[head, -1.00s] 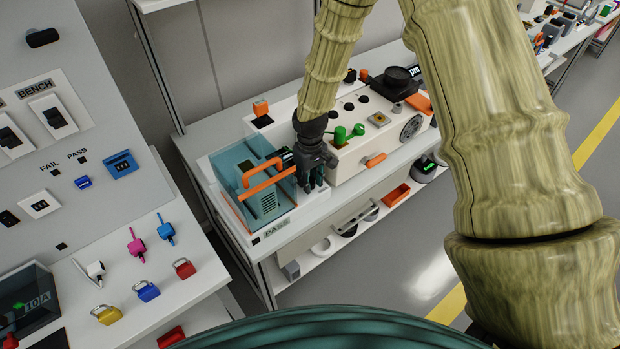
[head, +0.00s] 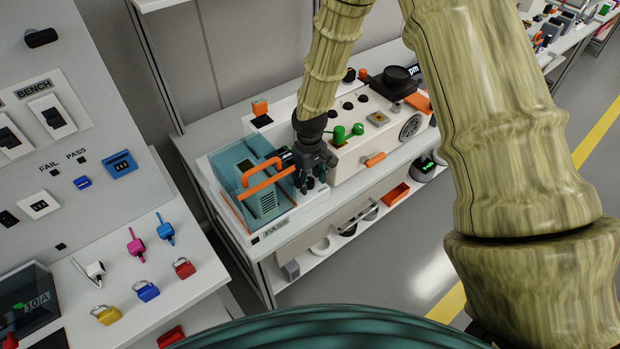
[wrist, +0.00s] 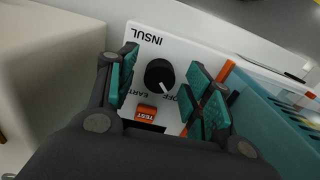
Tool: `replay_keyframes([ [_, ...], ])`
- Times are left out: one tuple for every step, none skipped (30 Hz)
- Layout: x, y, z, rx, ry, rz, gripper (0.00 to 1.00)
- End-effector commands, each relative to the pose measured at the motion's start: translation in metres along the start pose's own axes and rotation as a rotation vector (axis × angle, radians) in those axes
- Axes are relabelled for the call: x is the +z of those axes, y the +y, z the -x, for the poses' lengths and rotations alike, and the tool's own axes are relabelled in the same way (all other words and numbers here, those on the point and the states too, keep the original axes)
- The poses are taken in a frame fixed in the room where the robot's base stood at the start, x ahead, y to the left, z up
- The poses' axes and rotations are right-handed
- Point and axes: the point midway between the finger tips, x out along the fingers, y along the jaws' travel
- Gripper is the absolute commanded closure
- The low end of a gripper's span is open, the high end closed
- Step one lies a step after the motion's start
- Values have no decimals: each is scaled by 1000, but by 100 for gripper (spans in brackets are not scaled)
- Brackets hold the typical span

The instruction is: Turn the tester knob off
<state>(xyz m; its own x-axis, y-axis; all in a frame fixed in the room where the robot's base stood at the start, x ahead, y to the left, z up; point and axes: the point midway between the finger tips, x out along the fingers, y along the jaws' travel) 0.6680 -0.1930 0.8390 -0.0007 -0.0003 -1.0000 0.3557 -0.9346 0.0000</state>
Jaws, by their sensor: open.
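The tester knob (wrist: 160,75) is round and black with a white pointer line, on a white panel (wrist: 146,29) marked INSUL, OFF and EARTH. The line points to the lower right in the wrist view, close to the OFF lettering. My gripper (wrist: 165,68) is open, with one teal-padded finger on each side of the knob; I cannot tell whether either touches it. In the head view my gripper (head: 312,178) is over the bench unit, beside the teal clear cover with its orange handle (head: 262,172), and hides the knob.
An orange TEST button (wrist: 146,112) sits below the knob. The teal cover (wrist: 270,118) stands close on the right in the wrist view. A cream machine (head: 350,165) with green knobs is right of my gripper in the head view. Padlocks (head: 146,291) lie on the left bench.

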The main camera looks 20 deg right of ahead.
Motion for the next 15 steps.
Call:
replay_keyframes([
  [0, 0, 2, 0, 1, 0, 49],
  [0, 0, 4, 0, 1, 0, 49],
  [0, 0, 7, 0, 2, 0, 49],
  [-1, 0, 10, 0, 2, 0, 49],
  [-1, 0, 14, 0, 3, -1, 49],
  [-1, 0, 19, 0, 3, -1, 49],
  [-1, 0, 23, 0, 3, -1, 49],
  [0, 0, 28, 0, 2, -1, 49],
  [-1, 0, 34, 0, 3, -1, 49],
  [-1, 0, 39, 0, 3, -2, 49],
  [-1, 0, 44, 0, 4, -2, 49],
  [-1, 0, 51, 0, 3, -1, 49],
  [-1, 0, 55, 0, 3, -1, 49],
  [-1, 0, 60, 0, 3, 0, 49],
  [-1, 0, 67, 0, 4, 0, 49],
])
